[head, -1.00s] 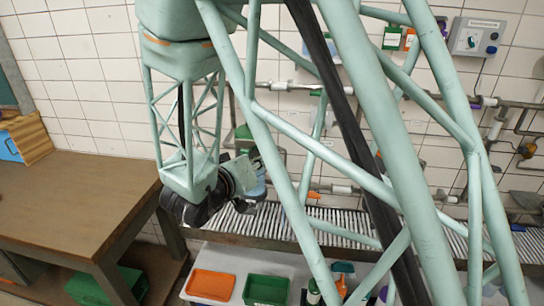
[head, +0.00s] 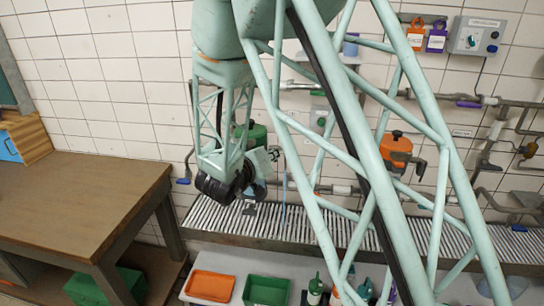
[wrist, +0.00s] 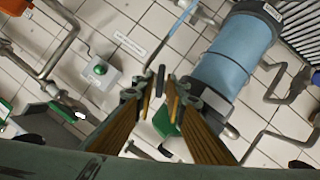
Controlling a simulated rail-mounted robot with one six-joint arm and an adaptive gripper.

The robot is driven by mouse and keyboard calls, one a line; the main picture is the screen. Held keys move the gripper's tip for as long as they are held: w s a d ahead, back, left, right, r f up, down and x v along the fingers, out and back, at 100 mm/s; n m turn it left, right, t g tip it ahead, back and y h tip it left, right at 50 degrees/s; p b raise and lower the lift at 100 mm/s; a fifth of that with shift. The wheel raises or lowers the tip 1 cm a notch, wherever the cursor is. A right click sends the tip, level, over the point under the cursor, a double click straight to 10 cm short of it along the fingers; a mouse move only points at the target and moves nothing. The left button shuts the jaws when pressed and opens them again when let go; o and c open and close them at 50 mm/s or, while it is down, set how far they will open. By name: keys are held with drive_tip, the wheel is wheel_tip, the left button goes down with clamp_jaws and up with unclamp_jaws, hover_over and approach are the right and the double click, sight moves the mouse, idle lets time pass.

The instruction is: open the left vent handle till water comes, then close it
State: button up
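In the head view my gripper (head: 274,156) is at the pipework on the tiled wall, partly hidden by my wrist. In the wrist view its two fingers (wrist: 163,88) point at the wall, with a narrow gap between the tips. A slim dark piece (wrist: 160,78) shows between or just beyond the tips. It may be the vent handle, but I cannot tell whether the fingers touch it. A thin blue vertical streak (head: 284,200) below the gripper looks like water. A light blue strip (wrist: 187,14) at the top of the wrist view may be the same.
A large blue cylinder (wrist: 235,55) stands close right of the fingers. A box with a green button (wrist: 98,70) is on the wall to the left. A grated channel (head: 330,228) runs below the pipes. An orange pump (head: 396,146) is farther right; a wooden table (head: 75,205) stands left.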

drive_tip(key=shift+w+d+f, duration=0.25)
drive_tip(key=shift+w, duration=0.4)
clamp_jaws()
drive_tip(key=shift+a+n+h+p, duration=0.1)
drive_tip(key=shift+n+h+p, duration=0.25)
drive_tip(key=shift+p, duration=0.7)
drive_tip(key=shift+n+p, duration=0.55)
drive_tip(key=shift+p, duration=0.2)
unclamp_jaws()
